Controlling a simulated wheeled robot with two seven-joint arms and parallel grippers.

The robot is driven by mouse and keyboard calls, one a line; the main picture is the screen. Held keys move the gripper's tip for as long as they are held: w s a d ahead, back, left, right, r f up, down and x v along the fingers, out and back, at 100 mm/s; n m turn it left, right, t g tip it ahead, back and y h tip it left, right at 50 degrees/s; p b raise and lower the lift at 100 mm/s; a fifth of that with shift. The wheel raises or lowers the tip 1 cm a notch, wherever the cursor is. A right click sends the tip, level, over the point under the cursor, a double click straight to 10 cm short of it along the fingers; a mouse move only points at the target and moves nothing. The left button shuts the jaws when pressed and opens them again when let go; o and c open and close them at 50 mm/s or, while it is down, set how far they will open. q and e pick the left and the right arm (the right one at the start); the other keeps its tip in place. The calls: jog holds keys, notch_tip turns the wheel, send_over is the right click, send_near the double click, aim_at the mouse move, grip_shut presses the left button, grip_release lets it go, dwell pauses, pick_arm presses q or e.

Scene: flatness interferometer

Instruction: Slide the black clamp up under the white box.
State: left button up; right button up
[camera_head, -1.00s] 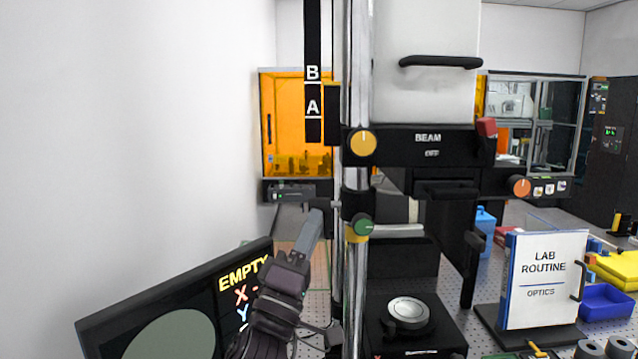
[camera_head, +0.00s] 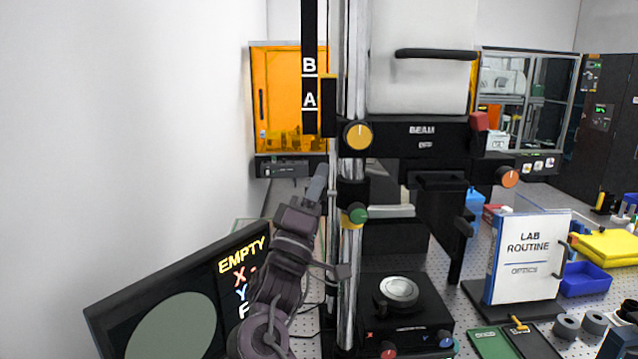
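The black clamp (camera_head: 352,194) with a green knob sits on the upright metal post (camera_head: 351,265). The white box (camera_head: 421,65) with a black handle is higher up, above a black arm marked BEAM (camera_head: 422,131) with a yellow knob. A short stretch of bare post shows between that arm and the clamp.
A monitor (camera_head: 180,318) reading EMPTY stands at the lower left, behind my arm. A black stage with a round silver disc (camera_head: 398,292) is below right of the clamp. A LAB ROUTINE sign (camera_head: 528,262) stands farther right. An orange enclosure (camera_head: 285,100) is behind the post.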

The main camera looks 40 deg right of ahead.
grip_shut()
notch_tip(320, 180, up, 4)
jog(key=p, duration=0.3)
jog(key=shift+o, duration=2.2)
grip_release()
